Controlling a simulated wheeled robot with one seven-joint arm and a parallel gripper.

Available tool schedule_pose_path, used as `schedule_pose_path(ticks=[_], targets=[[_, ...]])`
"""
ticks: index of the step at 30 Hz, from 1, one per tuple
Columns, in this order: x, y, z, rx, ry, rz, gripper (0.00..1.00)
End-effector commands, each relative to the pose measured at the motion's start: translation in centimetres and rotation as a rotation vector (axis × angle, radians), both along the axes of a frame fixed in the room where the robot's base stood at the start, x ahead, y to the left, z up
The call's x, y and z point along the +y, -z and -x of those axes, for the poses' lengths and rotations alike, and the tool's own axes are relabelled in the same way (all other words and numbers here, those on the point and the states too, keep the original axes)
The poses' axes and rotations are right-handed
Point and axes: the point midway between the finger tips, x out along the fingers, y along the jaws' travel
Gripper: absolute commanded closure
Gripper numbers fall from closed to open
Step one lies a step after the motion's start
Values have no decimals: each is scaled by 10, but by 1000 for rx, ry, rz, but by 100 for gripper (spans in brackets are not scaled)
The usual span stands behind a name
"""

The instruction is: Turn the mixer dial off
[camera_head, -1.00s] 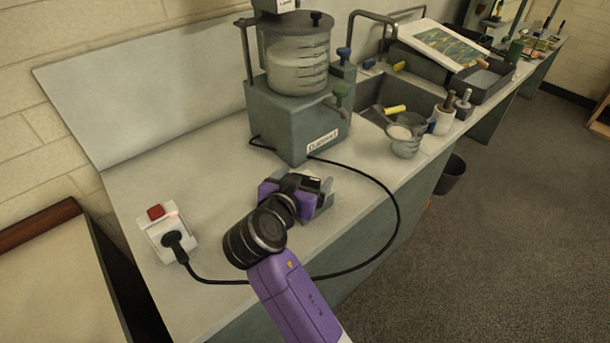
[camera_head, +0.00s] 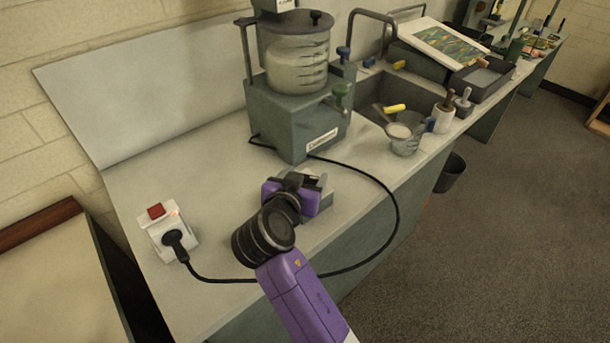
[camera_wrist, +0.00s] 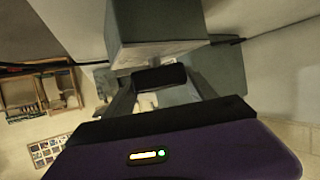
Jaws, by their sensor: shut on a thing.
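The mixer (camera_head: 285,125) stands on the bench with a clear jug of pale liquid (camera_head: 298,72) on its grey-green base. In front of it a small grey box (camera_head: 324,188) sits on the bench, partly hidden by my gripper (camera_head: 308,181). In the wrist view my gripper (camera_wrist: 157,88) has its two fingers on either side of a short black bar, which looks like the dial (camera_wrist: 160,76). The fingers are shut on it. The dial's markings and its pointing direction cannot be read.
A white socket box (camera_head: 168,238) with a red switch (camera_head: 156,211) and a black plug lies at the left. A black cable (camera_head: 396,215) loops around my gripper's area to the mixer. A sink (camera_head: 372,112) and measuring jug (camera_head: 406,140) are at the right.

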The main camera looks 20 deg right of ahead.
Motion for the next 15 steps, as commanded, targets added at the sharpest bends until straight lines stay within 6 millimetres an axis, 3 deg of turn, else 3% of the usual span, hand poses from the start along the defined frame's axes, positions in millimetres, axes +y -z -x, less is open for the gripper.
schedule_pose_path(ticks=[15], targets=[[-3,-5,2,2,-385,-1,75]])
